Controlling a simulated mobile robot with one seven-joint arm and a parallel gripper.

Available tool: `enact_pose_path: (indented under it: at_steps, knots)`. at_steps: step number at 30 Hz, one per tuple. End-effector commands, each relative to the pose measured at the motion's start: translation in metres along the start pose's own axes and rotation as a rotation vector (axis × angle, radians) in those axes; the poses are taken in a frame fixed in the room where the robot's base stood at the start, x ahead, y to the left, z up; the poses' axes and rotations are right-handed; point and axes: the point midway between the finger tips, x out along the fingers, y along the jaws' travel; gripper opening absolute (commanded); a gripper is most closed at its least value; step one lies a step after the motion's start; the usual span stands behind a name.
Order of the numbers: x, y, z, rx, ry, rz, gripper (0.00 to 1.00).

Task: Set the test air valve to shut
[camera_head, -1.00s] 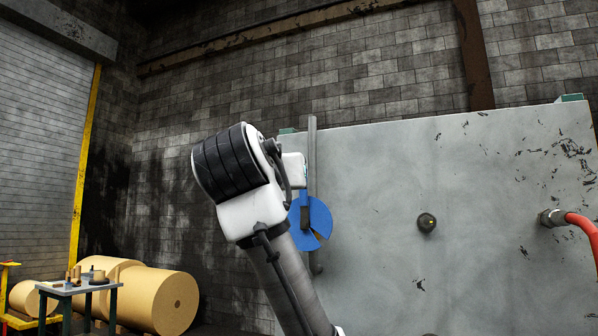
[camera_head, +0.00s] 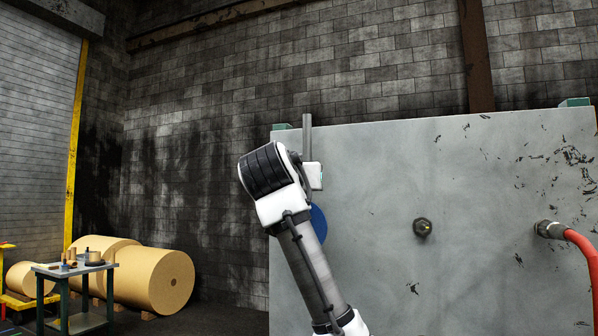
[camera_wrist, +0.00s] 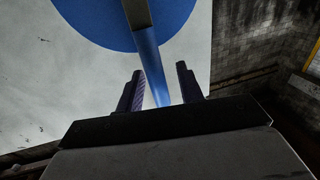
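The test air valve appears as a blue disc (camera_head: 319,226) on the grey panel; in the head view my arm covers most of it. In the wrist view the disc (camera_wrist: 95,22) fills the upper part. A blue lever (camera_wrist: 149,62) with a dark, brownish upper section runs down from it. My gripper (camera_wrist: 159,86) is open, with the lever's lower end between its two fingers. A gap shows on both sides of the lever, and I see no clear contact. My fingers are hidden behind the arm in the head view.
The grey panel (camera_head: 380,180) carries a hex fitting (camera_head: 422,228) and a red hose (camera_head: 583,250) at right. A small table (camera_head: 75,270) and brown paper rolls (camera_head: 160,281) stand at lower left, well apart.

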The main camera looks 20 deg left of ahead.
Motion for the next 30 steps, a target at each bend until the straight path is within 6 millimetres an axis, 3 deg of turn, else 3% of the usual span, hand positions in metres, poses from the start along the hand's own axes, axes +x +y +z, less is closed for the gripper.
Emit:
enact_pose_path:
  at_steps: [12,21,30]
  knots:
    - [0.0092,0.0004,0.0007,0.0,0.0,0.0,0.37]
    - [0.0089,0.0003,0.0005,0.0,0.0,0.0,0.0]
    - [0.0079,0.0004,0.0009,0.003,0.001,0.0,0.0]
